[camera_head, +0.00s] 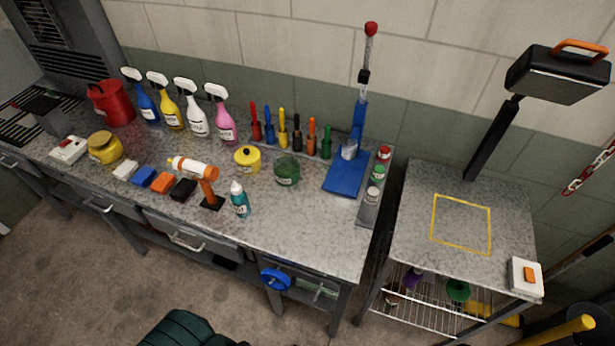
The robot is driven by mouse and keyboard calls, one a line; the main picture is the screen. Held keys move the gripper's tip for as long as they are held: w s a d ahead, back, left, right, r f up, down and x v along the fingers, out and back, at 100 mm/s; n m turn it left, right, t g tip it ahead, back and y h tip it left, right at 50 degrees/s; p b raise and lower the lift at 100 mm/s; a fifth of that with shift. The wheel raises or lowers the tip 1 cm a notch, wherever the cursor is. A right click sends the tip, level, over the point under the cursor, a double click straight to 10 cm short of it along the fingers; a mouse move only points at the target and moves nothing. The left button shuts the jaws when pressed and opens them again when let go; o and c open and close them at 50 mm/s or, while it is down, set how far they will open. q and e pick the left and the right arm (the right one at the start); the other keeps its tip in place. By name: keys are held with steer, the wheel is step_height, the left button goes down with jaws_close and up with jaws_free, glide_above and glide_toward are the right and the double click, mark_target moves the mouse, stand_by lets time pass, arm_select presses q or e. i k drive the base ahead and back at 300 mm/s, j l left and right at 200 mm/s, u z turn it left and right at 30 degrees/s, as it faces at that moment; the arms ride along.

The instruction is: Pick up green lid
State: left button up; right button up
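A round green object (458,290) lies on the wire lower shelf of the right-hand table. It may be the green lid, but it is too small and partly shaded to be sure. A green glass jar (287,169) stands on the long bench, with no lid clearly visible on it. A small green-topped item (378,172) sits in the rack at the bench's right end. Neither of my grippers shows in the head view.
A yellow lidded pot (247,158), teal bottle (240,200) and blue stand (345,174) surround the jar. Spray bottles (197,110) line the back. The right table (415,215) is mostly clear, with a white switch box (526,277). A gap separates the tables.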

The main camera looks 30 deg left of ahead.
mark_target(459, 291)
steer(key=k+l+u, duration=0.15)
steer(key=l+u, duration=0.25)
steer(key=k+l+u, duration=0.2)
steer(key=l+u, duration=0.2)
steer(key=k+l+u, duration=0.25)
steer(key=u, duration=0.15)
